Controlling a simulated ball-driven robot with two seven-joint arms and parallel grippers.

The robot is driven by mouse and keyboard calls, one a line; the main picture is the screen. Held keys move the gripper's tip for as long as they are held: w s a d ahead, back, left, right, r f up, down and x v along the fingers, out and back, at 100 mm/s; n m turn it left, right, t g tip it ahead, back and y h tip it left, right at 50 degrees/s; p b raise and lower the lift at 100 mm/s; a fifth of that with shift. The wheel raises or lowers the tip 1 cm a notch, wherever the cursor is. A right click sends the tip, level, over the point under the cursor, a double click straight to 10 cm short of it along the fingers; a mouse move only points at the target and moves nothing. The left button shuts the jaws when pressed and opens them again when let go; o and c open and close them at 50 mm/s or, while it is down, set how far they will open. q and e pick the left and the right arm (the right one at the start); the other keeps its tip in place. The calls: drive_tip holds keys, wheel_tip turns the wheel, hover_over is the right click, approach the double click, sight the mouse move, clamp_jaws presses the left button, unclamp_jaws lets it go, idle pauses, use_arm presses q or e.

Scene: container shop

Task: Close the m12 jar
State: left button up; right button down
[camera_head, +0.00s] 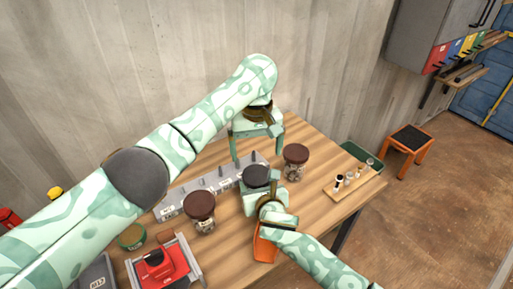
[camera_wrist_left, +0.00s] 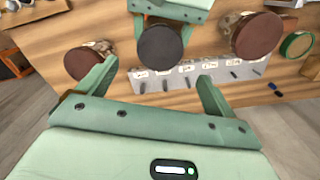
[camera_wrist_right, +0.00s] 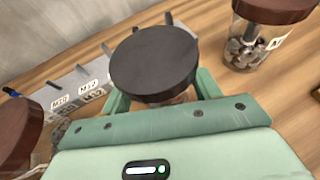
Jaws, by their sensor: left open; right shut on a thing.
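A jar with a black lid (camera_head: 256,176) stands near the table's middle; the lid also shows in the left wrist view (camera_wrist_left: 160,46) and right wrist view (camera_wrist_right: 155,63). The lid sits over the jar; how tightly is unclear. My right gripper (camera_head: 258,195) is shut on this jar below the lid, and its body is mostly hidden. No label on it is readable. My left gripper (camera_head: 257,150) is open and empty, fingers pointing down, above and beyond the black lid. Two jars with brown lids stand either side, one right (camera_head: 296,155) and one left (camera_head: 200,208).
A grey labelled sorting strip (camera_head: 222,180) lies behind the jars. A wooden holder with small bottles (camera_head: 350,180) is at the right.

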sight(257, 174)
use_arm(q)
drive_tip(key=shift+f, duration=4)
drive_tip(key=c, duration=1.1)
drive_tip(key=m, duration=0.3)
